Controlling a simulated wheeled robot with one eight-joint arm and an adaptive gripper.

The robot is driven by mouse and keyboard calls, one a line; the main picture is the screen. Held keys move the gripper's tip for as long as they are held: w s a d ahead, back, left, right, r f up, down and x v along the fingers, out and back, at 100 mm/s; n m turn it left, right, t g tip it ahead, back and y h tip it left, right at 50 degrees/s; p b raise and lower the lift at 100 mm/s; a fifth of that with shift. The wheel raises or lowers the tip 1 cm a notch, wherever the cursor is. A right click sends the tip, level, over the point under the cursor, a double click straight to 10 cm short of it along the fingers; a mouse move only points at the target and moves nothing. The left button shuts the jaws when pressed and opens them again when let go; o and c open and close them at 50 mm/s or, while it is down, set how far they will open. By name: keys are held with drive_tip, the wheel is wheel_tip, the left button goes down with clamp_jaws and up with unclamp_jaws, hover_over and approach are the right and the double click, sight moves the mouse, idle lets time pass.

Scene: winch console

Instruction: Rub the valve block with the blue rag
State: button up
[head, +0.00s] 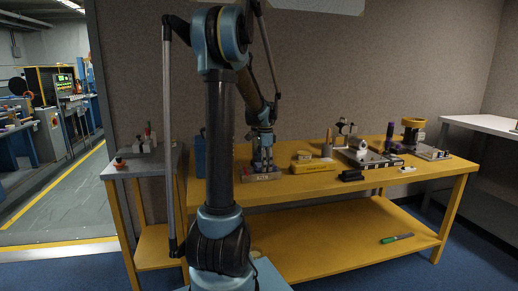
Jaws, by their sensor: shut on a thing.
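My gripper (262,168) is on the yellow workbench's left half, pointing down. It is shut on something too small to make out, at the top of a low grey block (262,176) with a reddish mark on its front. I cannot tell whether it touches this block. No blue rag can be made out clearly; the fingertips and what they hold blend together. I cannot tell for sure which thing is the valve block. A grey fitting (143,147) with a red and a green upright part sits on the small left stand.
The yellow workbench (345,186) also holds a blue object (200,156) partly behind my arm, a yellow box (314,166), a black item (351,175), a metal plate with fittings (363,157) and a yellow-topped device (412,131). A green-handled tool (396,238) lies on the lower shelf.

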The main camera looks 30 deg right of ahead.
drive_tip(key=shift+w+a, duration=0.2)
drive_tip(key=shift+a, duration=0.6)
drive_tip(key=shift+r, duration=4.1)
